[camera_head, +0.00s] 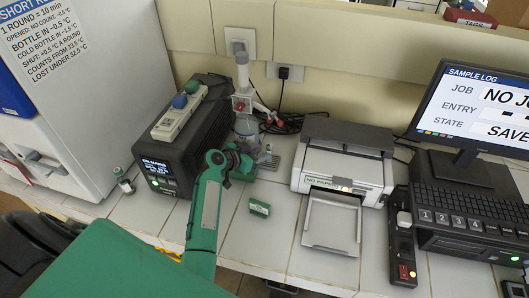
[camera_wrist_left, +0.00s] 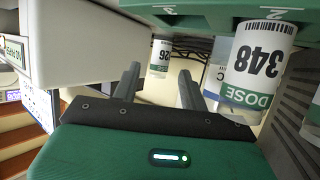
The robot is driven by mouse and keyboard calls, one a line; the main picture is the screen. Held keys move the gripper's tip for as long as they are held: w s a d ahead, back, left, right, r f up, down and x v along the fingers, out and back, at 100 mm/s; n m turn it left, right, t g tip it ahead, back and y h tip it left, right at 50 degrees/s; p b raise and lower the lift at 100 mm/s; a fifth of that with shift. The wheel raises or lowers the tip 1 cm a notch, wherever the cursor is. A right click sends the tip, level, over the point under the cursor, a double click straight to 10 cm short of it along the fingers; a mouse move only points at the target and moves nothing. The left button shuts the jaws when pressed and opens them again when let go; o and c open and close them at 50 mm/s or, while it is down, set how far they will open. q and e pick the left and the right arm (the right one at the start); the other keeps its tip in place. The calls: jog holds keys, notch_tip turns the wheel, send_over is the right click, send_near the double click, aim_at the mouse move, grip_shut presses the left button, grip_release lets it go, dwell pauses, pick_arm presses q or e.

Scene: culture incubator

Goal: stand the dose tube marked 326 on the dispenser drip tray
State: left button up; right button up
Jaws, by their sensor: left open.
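In the left wrist view, a white dose tube (camera_wrist_left: 160,57) with a green band shows a partly visible number that reads as ending in 26. It is beyond and between the fingers of my open left gripper (camera_wrist_left: 157,88), with no visible contact. A nearer dose tube marked 348 (camera_wrist_left: 262,62) is to the right of the fingers, at a green rack (camera_wrist_left: 215,12) with slot numbers. In the head view my left gripper (camera_head: 232,162) is at the foot of the white dispenser (camera_head: 242,75) and hides part of it. The grey drip tray (camera_head: 270,168) shows beside the gripper.
A black power unit (camera_head: 165,160) stands left of the gripper, with a small vial (camera_head: 123,180) beside it. A printer (camera_head: 340,165) stands to the right. Some bare tiles show around the block.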

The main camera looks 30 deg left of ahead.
pick_arm(q)
jog(key=v, duration=0.3)
jog(key=shift+s+a+b, duration=0.1)
jog(key=shift+s+b, duration=0.1)
jog(key=shift+b, duration=0.15)
jog(key=shift+s+r, duration=0.1)
jog(key=shift+r, duration=0.05)
